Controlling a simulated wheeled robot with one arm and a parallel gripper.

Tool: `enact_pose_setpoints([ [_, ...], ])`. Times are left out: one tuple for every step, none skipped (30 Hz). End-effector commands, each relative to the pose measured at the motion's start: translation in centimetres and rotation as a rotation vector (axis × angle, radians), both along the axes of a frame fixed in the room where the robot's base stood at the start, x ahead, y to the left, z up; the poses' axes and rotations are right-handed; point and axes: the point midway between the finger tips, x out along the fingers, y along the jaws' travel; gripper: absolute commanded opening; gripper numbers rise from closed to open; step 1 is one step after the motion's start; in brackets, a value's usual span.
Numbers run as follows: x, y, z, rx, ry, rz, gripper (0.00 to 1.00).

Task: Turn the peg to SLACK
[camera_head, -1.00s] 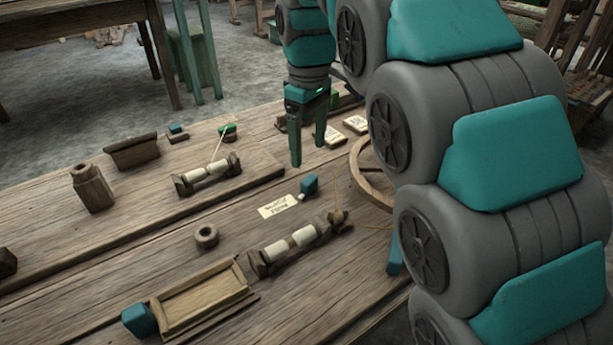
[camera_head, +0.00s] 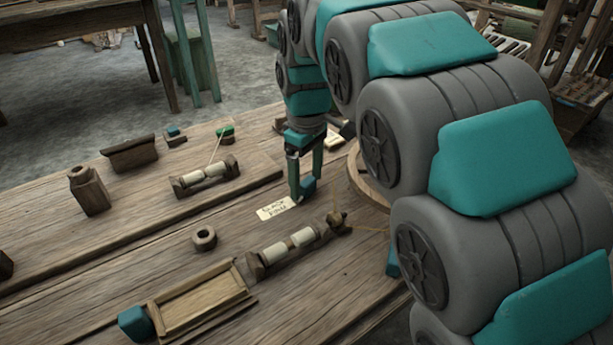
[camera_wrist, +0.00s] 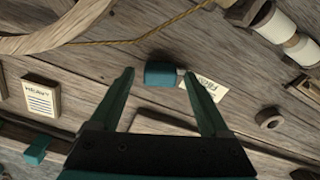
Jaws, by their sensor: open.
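The peg is a small teal block (camera_head: 308,187) on the workbench, beside a pale paper label (camera_head: 271,210) with two lines of lettering, apparently SLACK and FIRM. In the wrist view the peg (camera_wrist: 160,74) lies between the fingertips, with gaps on both sides, and part of the label (camera_wrist: 207,90) shows right of it. My gripper (camera_head: 304,189) is open and points down at the peg. In the wrist view its two teal fingers (camera_wrist: 159,76) straddle the peg without visibly gripping it. In the head view the fingers partly hide the peg.
A spool holder (camera_head: 289,245) with a cord stands in front of the peg. A wooden wheel (camera_head: 358,178) is close on the right. A wooden ring (camera_head: 204,238), a tray (camera_head: 203,302) and a second spool holder (camera_head: 206,176) stand to the left. Bare bench lies between them.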

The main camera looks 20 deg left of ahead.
Motion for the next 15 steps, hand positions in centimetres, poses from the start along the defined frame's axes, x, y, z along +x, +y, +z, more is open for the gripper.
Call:
enact_pose_setpoints([
  [0.00,0.00,0.01,0.000,0.000,0.000,0.80],
  [0.00,0.00,0.02,0.000,0.000,0.000,0.77],
  [0.00,0.00,0.02,0.000,0.000,0.000,0.72],
  [0.00,0.00,0.02,0.000,0.000,0.000,0.69],
  [0.01,0.00,0.02,0.000,0.000,0.000,0.65],
  [0.01,0.00,0.02,0.000,0.000,0.000,0.61],
  [0.01,0.00,0.03,0.000,0.000,0.000,0.57],
  [0.01,0.00,0.03,0.000,0.000,0.000,0.54],
  [0.01,-0.01,0.03,0.000,0.000,0.000,0.50],
  [0.01,-0.01,0.02,0.000,0.000,0.000,0.46],
  [0.01,0.00,0.03,0.000,0.000,0.000,0.43],
  [0.01,0.00,0.03,0.000,0.000,0.000,0.38],
  [0.01,0.00,0.03,0.000,0.000,0.000,0.35],
  [0.01,0.00,0.03,0.000,0.000,0.000,0.32],
  [0.01,0.00,0.04,0.000,0.000,0.000,0.27],
])
